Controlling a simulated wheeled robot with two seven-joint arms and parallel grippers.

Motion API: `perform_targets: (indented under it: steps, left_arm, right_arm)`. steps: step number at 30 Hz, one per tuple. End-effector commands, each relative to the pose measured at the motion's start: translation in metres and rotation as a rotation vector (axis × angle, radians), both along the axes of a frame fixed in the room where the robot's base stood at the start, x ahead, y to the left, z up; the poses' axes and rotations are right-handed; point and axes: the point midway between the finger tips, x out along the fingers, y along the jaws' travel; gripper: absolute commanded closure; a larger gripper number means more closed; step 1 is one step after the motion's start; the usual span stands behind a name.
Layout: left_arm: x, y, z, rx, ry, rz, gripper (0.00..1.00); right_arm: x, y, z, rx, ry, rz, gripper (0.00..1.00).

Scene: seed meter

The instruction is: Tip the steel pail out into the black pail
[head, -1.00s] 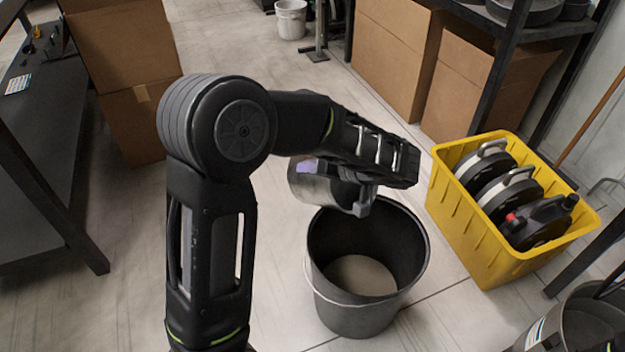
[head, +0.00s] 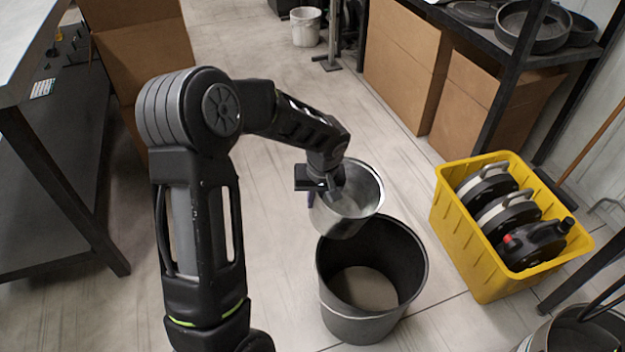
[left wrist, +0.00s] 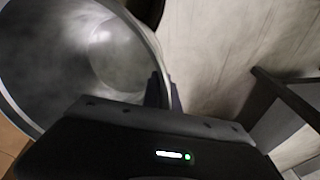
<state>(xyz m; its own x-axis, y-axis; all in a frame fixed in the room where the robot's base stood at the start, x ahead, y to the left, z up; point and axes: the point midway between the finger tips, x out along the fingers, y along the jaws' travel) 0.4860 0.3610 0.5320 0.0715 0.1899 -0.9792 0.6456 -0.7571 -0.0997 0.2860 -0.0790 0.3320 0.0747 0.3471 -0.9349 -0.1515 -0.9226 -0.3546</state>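The steel pail (head: 350,215) hangs in my left gripper (head: 325,197), which is shut on its near-left rim. The pail is tilted, its open mouth facing up and to the right, and it is above the back-left rim of the black pail. In the left wrist view the steel pail (left wrist: 110,55) fills the upper left, and its inside looks bare where it shows. The black pail (head: 372,322) stands upright on the floor with a pale layer at its bottom. My right gripper is not in view.
A yellow crate (head: 480,265) of black-and-white round units stands right of the black pail. Cardboard boxes (head: 403,60) and a dark shelf (head: 510,75) stand behind. A dark bench (head: 60,190) is at left. Another pail (head: 575,335) is at lower right. Floor between is clear.

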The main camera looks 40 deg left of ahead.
Motion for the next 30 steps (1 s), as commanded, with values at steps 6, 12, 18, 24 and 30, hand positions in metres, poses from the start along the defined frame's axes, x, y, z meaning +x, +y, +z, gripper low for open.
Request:
perform_targets:
  steps: [6, 12, 18, 24, 30]
  left_arm:
    - [-0.001, -0.003, -0.002, -0.158, 0.013, 0.006, 1.0]
    - [0.0, -0.006, -0.01, -0.237, 0.019, 0.002, 1.0]
    - [0.0, -0.006, -0.012, -0.25, 0.017, 0.0, 1.0]
    - [0.0, -0.007, -0.012, -0.249, 0.018, 0.0, 1.0]
    - [0.0, -0.007, -0.012, -0.247, 0.018, -0.001, 1.0]
  right_arm:
    - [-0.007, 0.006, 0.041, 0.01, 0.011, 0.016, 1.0]
    - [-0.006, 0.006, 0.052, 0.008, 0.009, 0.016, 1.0]
    - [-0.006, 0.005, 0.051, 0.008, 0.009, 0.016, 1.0]
    - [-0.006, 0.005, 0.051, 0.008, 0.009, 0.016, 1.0]
    - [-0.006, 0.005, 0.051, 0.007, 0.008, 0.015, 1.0]
